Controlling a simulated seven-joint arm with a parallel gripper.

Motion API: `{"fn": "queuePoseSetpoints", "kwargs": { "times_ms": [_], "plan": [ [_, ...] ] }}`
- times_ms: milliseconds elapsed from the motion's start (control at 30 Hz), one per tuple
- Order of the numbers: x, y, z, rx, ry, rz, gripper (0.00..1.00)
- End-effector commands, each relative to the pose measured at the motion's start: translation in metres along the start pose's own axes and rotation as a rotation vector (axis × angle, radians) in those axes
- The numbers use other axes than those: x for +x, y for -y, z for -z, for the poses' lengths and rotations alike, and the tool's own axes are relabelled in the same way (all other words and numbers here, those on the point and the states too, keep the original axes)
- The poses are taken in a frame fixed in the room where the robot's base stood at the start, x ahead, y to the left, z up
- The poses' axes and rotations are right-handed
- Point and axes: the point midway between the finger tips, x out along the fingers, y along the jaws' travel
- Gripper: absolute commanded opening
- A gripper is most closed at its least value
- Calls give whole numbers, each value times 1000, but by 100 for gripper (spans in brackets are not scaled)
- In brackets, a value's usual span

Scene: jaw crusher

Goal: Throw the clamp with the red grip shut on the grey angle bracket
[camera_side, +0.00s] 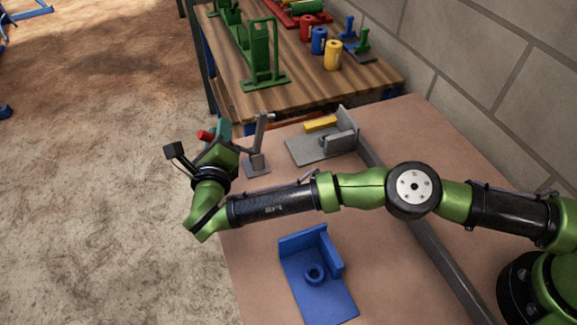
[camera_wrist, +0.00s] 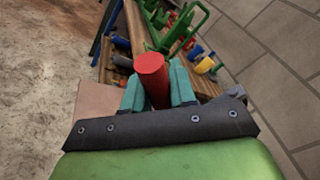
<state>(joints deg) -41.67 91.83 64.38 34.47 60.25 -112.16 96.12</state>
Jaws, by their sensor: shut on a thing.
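The red grip (camera_side: 205,135) of the clamp shows at my gripper (camera_side: 216,135) near the left edge of the table. In the wrist view the red grip (camera_wrist: 152,76) stands between the two teal fingers of my gripper (camera_wrist: 156,84), which is shut on it. The grey clamp (camera_side: 257,160) has a small base and an upright arm just right of my gripper. The grey angle bracket (camera_side: 318,148) lies to the right of the clamp, with an upright plate at its right side. My gripper hides the link between grip and clamp.
A yellow bar (camera_side: 320,124) lies at the bracket's back edge. A blue bracket (camera_side: 314,280) with a round boss sits at the front. A wooden bench (camera_side: 330,85) behind carries green frames and several coloured cylinders. A grey rail (camera_side: 440,260) crosses the table. Open floor lies left.

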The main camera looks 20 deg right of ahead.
Motion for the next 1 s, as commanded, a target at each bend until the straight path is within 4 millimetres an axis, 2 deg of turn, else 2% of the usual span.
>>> {"fn": "queuePoseSetpoints", "kwargs": {
  "times_ms": [467, 1000],
  "plan": [
    [11, 40, 6, 397, -81, -109, 0],
    [25, 75, 34, 868, -178, -238, 0]
  ]
}}
